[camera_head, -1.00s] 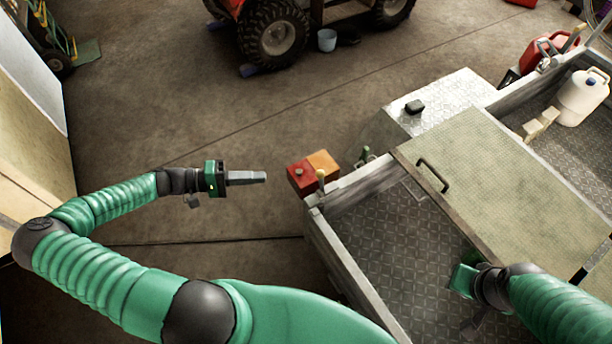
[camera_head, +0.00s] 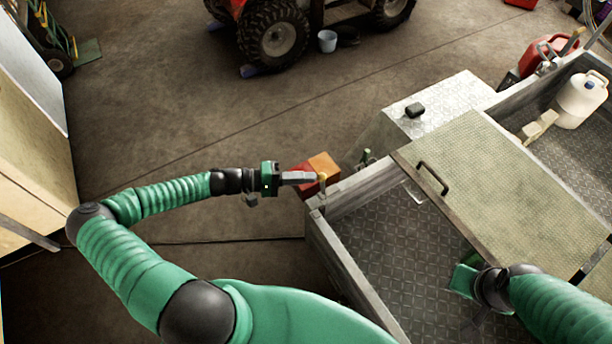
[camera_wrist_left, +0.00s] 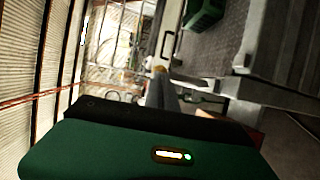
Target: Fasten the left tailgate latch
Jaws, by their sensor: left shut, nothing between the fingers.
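The trailer's low end wall, which looks like the tailgate (camera_head: 345,262), runs from its left corner toward me and looks upright. A small latch lever with a yellowish knob (camera_head: 322,178) stands at that corner. My left gripper (camera_head: 314,177) is shut and empty, its fingertips at the knob; I cannot tell whether they touch. In the left wrist view the narrow fingers (camera_wrist_left: 160,92) point at the yellowish knob (camera_wrist_left: 159,69). The latch's lower part is hard to make out. My right gripper (camera_head: 464,280) is over the trailer bed, its fingers not clear.
A red and orange block (camera_head: 322,163) sits just behind the latch. A green board with a handle (camera_head: 500,185) lies across the trailer. A metal box (camera_head: 440,105) and a white jug (camera_head: 582,100) are farther off. The floor left of the trailer is clear.

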